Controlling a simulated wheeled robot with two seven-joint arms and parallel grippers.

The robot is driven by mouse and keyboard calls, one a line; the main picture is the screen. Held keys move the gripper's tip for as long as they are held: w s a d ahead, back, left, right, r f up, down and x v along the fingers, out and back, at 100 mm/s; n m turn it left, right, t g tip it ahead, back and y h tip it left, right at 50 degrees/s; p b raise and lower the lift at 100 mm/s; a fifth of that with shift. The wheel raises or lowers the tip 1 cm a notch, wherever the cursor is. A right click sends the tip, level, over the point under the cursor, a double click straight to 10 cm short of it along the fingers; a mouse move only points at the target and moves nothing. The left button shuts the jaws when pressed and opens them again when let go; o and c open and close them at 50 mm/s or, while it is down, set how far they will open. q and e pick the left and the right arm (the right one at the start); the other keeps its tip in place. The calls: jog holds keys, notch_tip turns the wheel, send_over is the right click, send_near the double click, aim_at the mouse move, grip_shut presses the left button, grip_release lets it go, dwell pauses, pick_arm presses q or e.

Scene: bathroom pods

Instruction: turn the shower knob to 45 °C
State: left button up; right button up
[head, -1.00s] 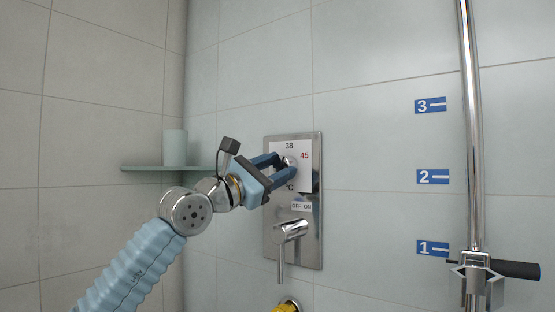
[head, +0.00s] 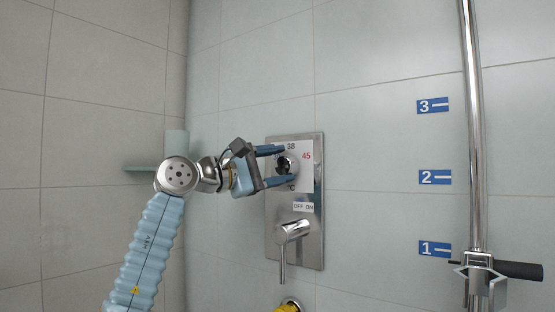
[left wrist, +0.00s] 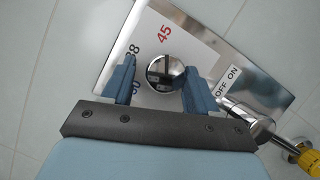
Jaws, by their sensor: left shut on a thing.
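The round chrome shower knob (head: 287,163) sits on the upper part of a steel wall panel (head: 306,235). Its white dial plate (head: 304,178) carries 38 and a red 45. My left gripper (head: 289,164) is shut on the knob, with one blue finger above it and one below. In the left wrist view the knob (left wrist: 165,73) lies between the fingers (left wrist: 158,90). A dark bar at its rim points toward the red 45. The lowest number is partly hidden by a finger. My right gripper is not in view.
A chrome lever (head: 291,234) with an OFF ON label (head: 303,207) is below the knob. A yellow-ended fitting (head: 289,305) is lower still. A vertical rail (head: 472,140) with a bracket stands right, beside blue number signs. A green shelf (head: 142,168) with a cup is left.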

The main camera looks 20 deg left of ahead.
pick_arm(q)
jog(key=shift+o, duration=0.5)
jog(key=shift+a+r, duration=0.3)
jog(key=shift+r, duration=0.1)
jog(key=o, duration=0.6)
jog(key=shift+o, duration=0.6)
jog(key=shift+w+a+f, duration=0.1)
jog(key=shift+f, duration=0.1)
jog(key=r+b+v, duration=0.1)
jog(key=b+v, duration=0.3)
jog(key=v, duration=0.9)
jog(key=shift+a, duration=0.4)
